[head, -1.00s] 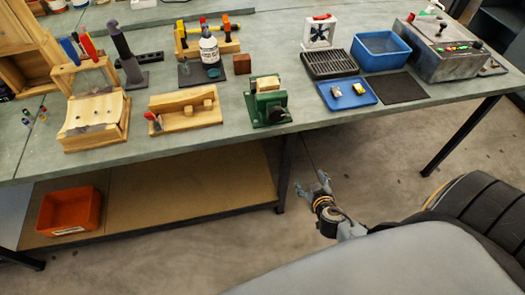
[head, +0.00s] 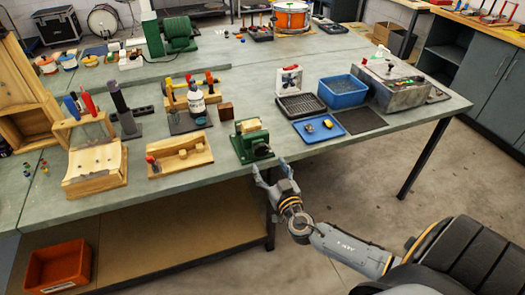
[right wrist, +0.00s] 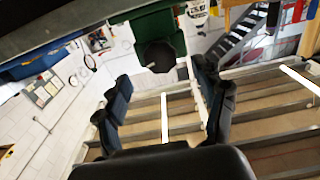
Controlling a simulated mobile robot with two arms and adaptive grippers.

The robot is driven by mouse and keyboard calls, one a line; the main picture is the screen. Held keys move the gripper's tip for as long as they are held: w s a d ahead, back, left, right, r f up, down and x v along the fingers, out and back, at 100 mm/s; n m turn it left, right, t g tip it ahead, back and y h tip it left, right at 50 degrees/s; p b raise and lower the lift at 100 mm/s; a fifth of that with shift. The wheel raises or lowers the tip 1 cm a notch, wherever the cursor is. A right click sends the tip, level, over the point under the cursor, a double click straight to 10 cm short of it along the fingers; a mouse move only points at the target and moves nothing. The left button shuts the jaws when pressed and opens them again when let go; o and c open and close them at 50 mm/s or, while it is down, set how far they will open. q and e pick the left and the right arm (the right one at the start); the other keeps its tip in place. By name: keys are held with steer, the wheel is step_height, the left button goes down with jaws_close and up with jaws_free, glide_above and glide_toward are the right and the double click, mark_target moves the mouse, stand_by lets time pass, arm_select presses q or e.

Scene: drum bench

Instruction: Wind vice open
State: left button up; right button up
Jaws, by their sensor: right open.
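The green vice (head: 255,146) stands at the front edge of the bench, with a pale wooden block (head: 249,126) at its top. In the right wrist view, the vice's green body (right wrist: 150,22) is at the top, with a dark round screw end (right wrist: 160,55) and a small light bar on it. My right gripper (head: 270,166) is open and empty, just in front of and below the vice. In the right wrist view its two fingers (right wrist: 163,80) are spread, with the screw end beyond and between their tips. I see no contact. My left gripper is out of view.
The bench (head: 225,195) front edge lies by my right gripper. A wooden tray (head: 180,160) stands left of the vice; a blue tray (head: 318,130) lies to its right. A small brown block (head: 226,111) sits behind it. The floor in front is clear.

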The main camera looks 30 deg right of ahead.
mark_target(262, 153)
steer(key=shift+p+x, duration=0.55)
steer(key=shift+x, duration=2.5)
steer(key=shift+f, duration=0.1)
steer(key=c, duration=1.2)
steer(key=shift+o, duration=0.2)
